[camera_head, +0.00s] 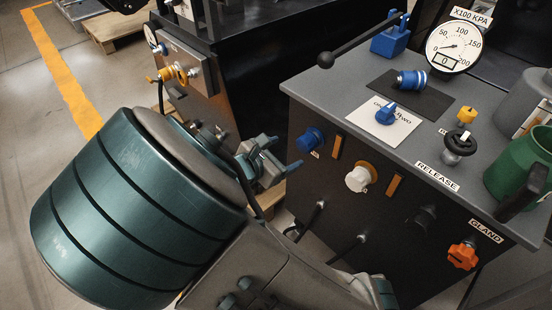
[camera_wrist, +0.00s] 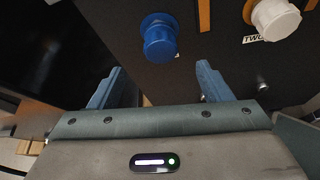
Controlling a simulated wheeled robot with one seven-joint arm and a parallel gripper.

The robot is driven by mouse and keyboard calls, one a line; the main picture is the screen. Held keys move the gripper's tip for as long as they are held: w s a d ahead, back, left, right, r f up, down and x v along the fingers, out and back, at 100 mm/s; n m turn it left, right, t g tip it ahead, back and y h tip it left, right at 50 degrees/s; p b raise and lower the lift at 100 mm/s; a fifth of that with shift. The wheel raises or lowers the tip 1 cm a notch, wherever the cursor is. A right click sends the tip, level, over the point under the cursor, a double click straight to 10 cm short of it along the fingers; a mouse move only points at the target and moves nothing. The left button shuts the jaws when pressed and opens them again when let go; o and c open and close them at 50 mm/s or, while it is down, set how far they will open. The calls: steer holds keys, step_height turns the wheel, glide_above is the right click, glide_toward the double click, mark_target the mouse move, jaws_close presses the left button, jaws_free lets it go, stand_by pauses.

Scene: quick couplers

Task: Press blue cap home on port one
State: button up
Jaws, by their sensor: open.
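A blue cap (camera_head: 310,140) sits on the left port of the dark front panel; its port label is mostly hidden. The blue cap also shows in the wrist view (camera_wrist: 160,38), just ahead of my fingers. A white cap or fitting (camera_head: 361,178) sits on the port to its right, labelled TWO in the wrist view (camera_wrist: 275,18). My gripper (camera_head: 282,156) is open and empty, a short way in front of the blue cap. In the wrist view my two blue fingers (camera_wrist: 160,78) stand apart on either side below the cap, not touching it.
An orange strip (camera_head: 336,146) stands beside each port. On the grey bench top are a black mat (camera_head: 428,100) with a blue coupling, a white card (camera_head: 384,128) with a blue piece, a gauge (camera_head: 453,47), a black release knob (camera_head: 459,142) and a green jug (camera_head: 520,165). Black rods protrude below the ports.

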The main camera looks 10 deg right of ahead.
mark_target(302, 147)
steer(key=b+x, duration=0.4)
steer(key=x, duration=0.5)
steer(key=shift+w+d+f, duration=0.1)
steer(key=shift+d+f, duration=0.1)
steer(key=shift+f, duration=0.1)
steer(key=shift+w+d+f+b, duration=0.1)
steer(key=shift+w+d+b, duration=0.25)
steer(key=shift+w+d, duration=0.15)
steer(key=c, duration=1.2)
steer(key=shift+o, duration=0.2)
steer(key=shift+s+a, duration=0.1)
steer(key=shift+s, duration=0.05)
steer(key=shift+s+a+p, duration=0.6)
steer(key=shift+a+p, duration=0.1)
steer(key=shift+a, duration=0.1)
steer(key=shift+s+a+p, duration=0.55)
steer(key=shift+a+p, duration=0.15)
steer(key=shift+a, duration=0.1)
